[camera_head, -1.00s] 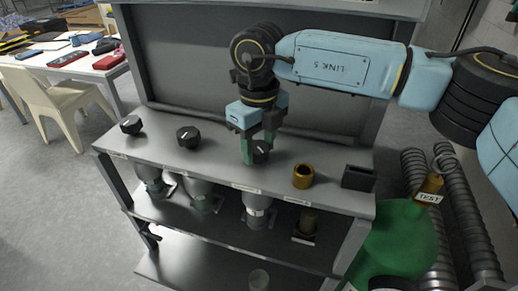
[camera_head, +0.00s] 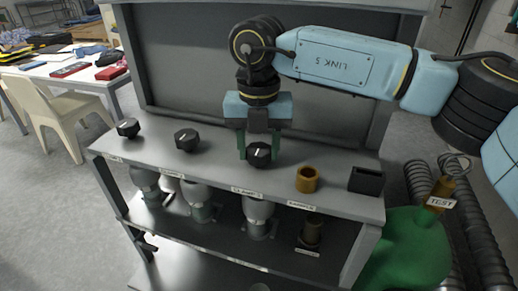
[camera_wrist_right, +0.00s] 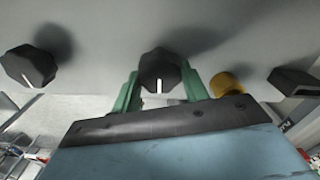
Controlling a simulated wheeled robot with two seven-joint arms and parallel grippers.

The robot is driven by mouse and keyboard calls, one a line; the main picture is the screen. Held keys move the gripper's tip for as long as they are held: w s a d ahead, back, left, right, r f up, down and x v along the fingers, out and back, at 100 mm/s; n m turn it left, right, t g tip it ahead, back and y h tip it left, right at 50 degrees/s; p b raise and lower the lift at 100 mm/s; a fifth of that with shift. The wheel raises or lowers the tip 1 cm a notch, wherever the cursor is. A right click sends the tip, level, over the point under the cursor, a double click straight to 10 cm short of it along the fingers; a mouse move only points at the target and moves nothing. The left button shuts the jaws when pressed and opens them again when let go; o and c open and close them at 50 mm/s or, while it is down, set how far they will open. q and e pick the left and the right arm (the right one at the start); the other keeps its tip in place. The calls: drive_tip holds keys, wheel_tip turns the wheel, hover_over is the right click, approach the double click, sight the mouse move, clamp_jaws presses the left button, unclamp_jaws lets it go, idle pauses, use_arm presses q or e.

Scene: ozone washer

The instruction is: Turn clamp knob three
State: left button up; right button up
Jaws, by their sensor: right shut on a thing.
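Three black clamp knobs with white pointer lines stand in a row on the grey bench top: the left knob (camera_head: 128,128), the middle knob (camera_head: 187,139) and the third knob (camera_head: 259,155). My right gripper (camera_head: 258,153) points down with its green fingers on either side of the third knob and is shut on it. In the right wrist view the third knob (camera_wrist_right: 160,72) sits between the green fingers, its white line pointing toward the gripper body. My left gripper is not in view.
To the right of the third knob stand a brass ring (camera_head: 307,179) and a black open box (camera_head: 366,181) on the bench top (camera_head: 225,160). Metal cylinders hang below on the lower shelf. A green tank (camera_head: 405,250) with a TEST tag stands at the right. A grey panel rises behind.

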sight(258, 150)
drive_tip(key=shift+r+m, duration=0.1)
drive_tip(key=shift+m, duration=0.3)
drive_tip(key=o, duration=1)
wheel_tip(258, 150, up, 7)
drive_tip(key=shift+r, duration=0.2)
